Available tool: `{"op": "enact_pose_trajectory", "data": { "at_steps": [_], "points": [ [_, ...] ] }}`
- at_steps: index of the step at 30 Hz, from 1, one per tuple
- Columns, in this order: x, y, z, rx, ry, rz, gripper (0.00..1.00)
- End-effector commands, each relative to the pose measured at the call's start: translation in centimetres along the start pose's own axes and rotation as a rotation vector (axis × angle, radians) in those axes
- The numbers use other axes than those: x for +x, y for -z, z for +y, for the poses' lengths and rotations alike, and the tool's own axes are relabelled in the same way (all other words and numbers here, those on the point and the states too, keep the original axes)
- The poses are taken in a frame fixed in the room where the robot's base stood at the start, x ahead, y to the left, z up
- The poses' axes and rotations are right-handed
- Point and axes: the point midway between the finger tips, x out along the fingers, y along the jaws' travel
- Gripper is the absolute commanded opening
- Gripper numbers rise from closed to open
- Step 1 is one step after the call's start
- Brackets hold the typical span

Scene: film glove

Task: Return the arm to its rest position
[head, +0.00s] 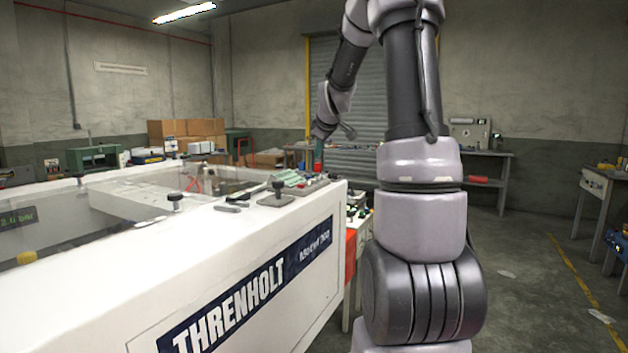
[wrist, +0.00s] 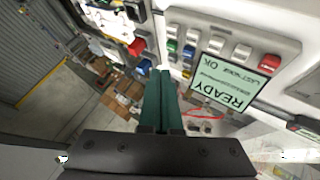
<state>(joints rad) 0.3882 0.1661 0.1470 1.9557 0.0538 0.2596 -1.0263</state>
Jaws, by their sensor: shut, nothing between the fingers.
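My arm (head: 415,150) rises on the right of the head view and bends over at the top, its far part hanging down behind the machine's corner. My gripper (head: 318,160) shows there small, pointing down beside the machine's panel. In the wrist view my gripper (wrist: 162,72) has two dark green fingers lying together, with nothing seen between them. A panel with a green screen (wrist: 233,82) reading READY lies to the right of the fingers in that view. I cannot tell the exact gap between the fingertips and the machine.
A white machine (head: 250,250) marked THRENHOLT fills the left and front. Cardboard boxes (head: 187,135) stand at the back. A workbench (head: 485,152) stands by the back wall, and another table (head: 600,185) is at the far right. The floor (head: 525,270) right of my arm is largely open.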

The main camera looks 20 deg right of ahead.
Motion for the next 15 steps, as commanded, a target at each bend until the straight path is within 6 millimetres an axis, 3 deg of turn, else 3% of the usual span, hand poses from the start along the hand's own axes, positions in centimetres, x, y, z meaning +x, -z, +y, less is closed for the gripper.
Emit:
{"op": "enact_pose_trajectory", "data": {
  "at_steps": [8, 11, 15],
  "points": [
    [-0.8, 0.2, -0.4, 0.015, 0.004, 0.001, 0.0],
    [-3.4, 0.8, -1.9, 0.075, 0.019, 0.003, 0.0],
    [-9.9, 1.2, -6.0, 0.245, 0.065, -0.001, 0.0]
  ]
}}
